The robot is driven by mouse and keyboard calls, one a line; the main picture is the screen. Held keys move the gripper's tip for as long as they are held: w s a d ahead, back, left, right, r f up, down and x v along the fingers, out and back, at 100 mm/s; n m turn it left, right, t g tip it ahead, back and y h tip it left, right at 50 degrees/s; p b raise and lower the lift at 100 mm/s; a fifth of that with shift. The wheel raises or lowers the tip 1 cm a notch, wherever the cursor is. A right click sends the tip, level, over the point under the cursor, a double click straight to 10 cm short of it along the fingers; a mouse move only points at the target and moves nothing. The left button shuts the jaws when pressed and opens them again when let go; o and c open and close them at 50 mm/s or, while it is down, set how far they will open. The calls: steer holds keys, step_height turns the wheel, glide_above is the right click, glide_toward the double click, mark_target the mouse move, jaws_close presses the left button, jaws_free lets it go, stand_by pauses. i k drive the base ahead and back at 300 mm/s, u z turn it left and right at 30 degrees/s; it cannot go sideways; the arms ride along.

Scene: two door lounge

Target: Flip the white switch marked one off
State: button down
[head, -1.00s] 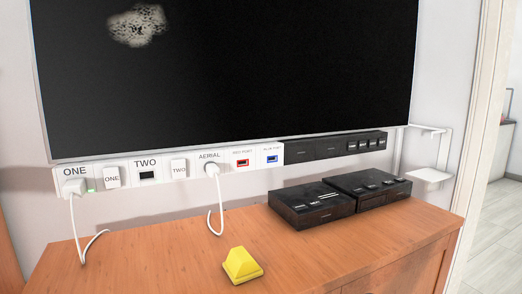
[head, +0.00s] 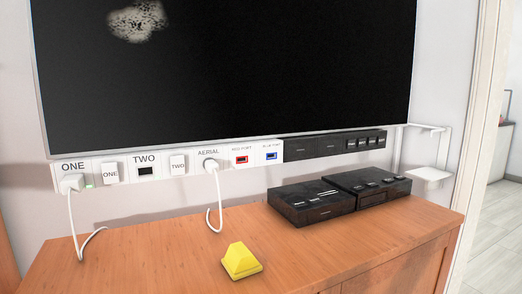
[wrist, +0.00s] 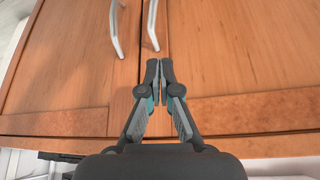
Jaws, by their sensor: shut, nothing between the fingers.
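The white switch marked ONE (head: 110,173) sits on the white wall strip below the black screen, in the head view. A small green light (head: 90,185) glows at its left. Left of that, a white plug (head: 72,183) is in the socket labelled ONE. A similar white switch marked TWO (head: 178,165) is further right. My gripper (wrist: 160,66) shows only in the wrist view, shut and empty, in front of wooden cabinet doors (wrist: 230,60). It is not in the head view, so its distance from the switch cannot be told.
A white cable hangs from the AERIAL socket (head: 210,164). Below the strip is a wooden cabinet top (head: 150,255) with a yellow block (head: 240,262) and black boxes (head: 305,204). Metal handles (wrist: 115,30) stick out from the cabinet doors. The cabinet top's left front is clear.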

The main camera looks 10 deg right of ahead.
mark_target(110, 171)
steer(key=u, duration=2.6)
steer(key=k, duration=0.85)
steer(key=z, duration=1.85)
